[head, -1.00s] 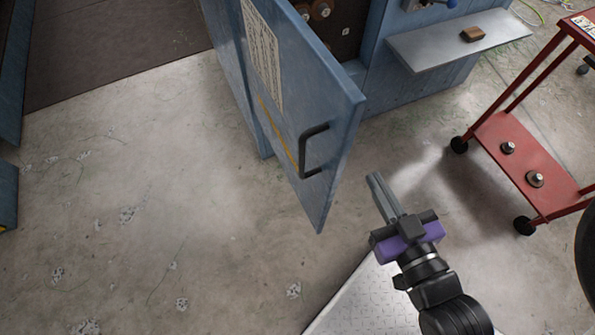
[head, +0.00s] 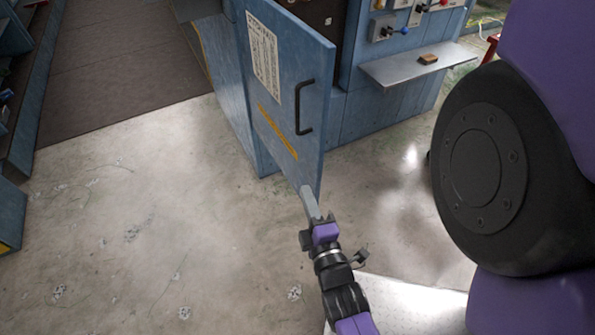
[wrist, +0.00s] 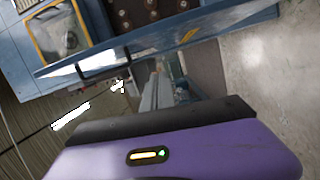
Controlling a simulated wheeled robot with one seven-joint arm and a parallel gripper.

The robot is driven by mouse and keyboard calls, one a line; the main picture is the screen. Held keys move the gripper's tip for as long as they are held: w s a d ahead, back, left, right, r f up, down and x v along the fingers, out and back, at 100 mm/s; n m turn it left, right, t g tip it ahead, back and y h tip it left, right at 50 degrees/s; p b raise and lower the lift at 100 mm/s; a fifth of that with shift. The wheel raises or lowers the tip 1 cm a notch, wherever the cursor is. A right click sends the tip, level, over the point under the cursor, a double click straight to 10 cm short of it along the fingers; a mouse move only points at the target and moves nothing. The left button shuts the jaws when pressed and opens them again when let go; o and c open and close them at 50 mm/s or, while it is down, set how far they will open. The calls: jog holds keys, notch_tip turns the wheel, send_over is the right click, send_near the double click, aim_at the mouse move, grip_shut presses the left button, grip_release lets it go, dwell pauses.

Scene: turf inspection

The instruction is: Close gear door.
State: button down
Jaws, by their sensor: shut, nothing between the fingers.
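The blue gear door (head: 285,90) stands open, swung out from the blue machine, with a white printed sheet, a yellow strip and a black bar handle (head: 304,107) on its face. My gripper (head: 309,197) is shut and empty. Its fingertips are at the lower free corner of the door, below the handle; I cannot tell whether they touch. In the wrist view the door (wrist: 190,35) crosses the top as a slanted blue panel, and my shut fingers (wrist: 157,85) point toward it. The bottom of the door near the fingertips is partly hidden.
The machine's opening (head: 318,14) with round parts inside shows behind the door. A grey shelf (head: 415,68) with a brown block (head: 428,59) juts out to the right. My own arm covers the right side. Bare concrete floor (head: 120,220) lies open to the left.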

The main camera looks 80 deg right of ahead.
aim_at(311, 158)
jog(key=shift+n, duration=0.5)
jog(key=shift+w+d+r, duration=0.1)
jog(key=shift+w+d, duration=0.2)
jog(key=shift+d, duration=1.65)
jog(key=shift+w+d+f, duration=0.1)
jog(key=shift+w+d, duration=0.15)
jog(key=shift+d, duration=1.65)
jog(key=shift+w+d+r, duration=0.1)
jog(key=shift+w+d, duration=0.2)
jog(key=shift+d, duration=1.65)
